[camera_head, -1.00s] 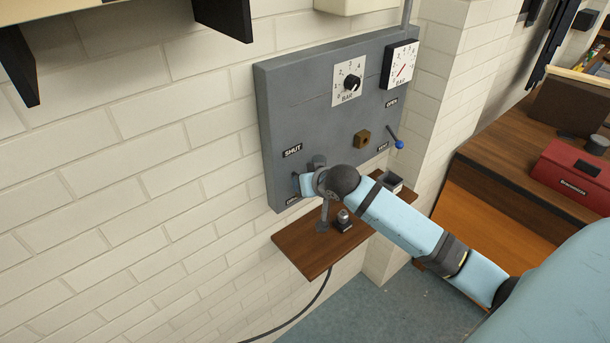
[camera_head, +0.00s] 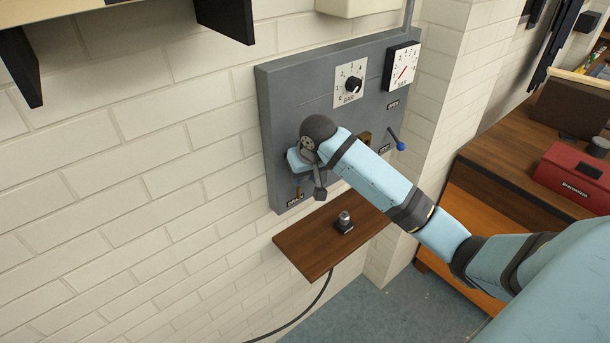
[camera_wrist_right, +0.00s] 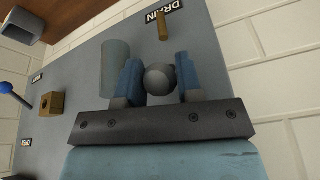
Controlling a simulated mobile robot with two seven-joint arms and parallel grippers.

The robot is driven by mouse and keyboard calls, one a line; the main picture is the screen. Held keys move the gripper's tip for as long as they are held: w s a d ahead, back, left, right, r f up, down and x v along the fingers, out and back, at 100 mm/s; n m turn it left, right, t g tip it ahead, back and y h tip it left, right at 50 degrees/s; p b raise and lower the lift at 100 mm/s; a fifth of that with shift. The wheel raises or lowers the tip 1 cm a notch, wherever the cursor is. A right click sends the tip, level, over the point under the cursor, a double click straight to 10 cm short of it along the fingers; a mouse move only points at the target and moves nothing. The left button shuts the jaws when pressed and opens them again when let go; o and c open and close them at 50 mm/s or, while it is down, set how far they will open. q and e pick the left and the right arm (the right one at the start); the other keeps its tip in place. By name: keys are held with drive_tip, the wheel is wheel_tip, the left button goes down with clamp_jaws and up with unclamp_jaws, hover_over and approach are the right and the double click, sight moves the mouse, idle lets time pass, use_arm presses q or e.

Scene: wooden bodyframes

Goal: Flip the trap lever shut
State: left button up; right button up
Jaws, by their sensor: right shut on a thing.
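The grey panel (camera_head: 310,97) is on the brick wall. In the wrist view my right gripper (camera_wrist_right: 158,80) has its two blue fingers on either side of a round grey knob (camera_wrist_right: 159,79), which I take for the trap lever's end. The gripper is shut on it. In the head view my right gripper (camera_head: 299,161) is at the panel's lower left. A brass peg (camera_wrist_right: 162,25) stands by the DRAIN label (camera_wrist_right: 163,12). My left gripper is not in view.
A blue-tipped lever (camera_head: 397,140) and a brass block (camera_wrist_right: 51,104) are on the panel. A clear cylinder (camera_wrist_right: 116,62) stands beside my fingers. A wooden shelf (camera_head: 318,245) below holds a small dark object (camera_head: 344,222). A bench with a red box (camera_head: 570,180) is at right.

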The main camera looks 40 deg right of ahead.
idle(0.3)
drive_tip(key=o, duration=0.9)
drive_tip(key=v, duration=1.4)
drive_tip(key=shift+w+b, duration=0.15)
drive_tip(key=shift+b, duration=0.2)
drive_tip(key=shift+f, duration=0.15)
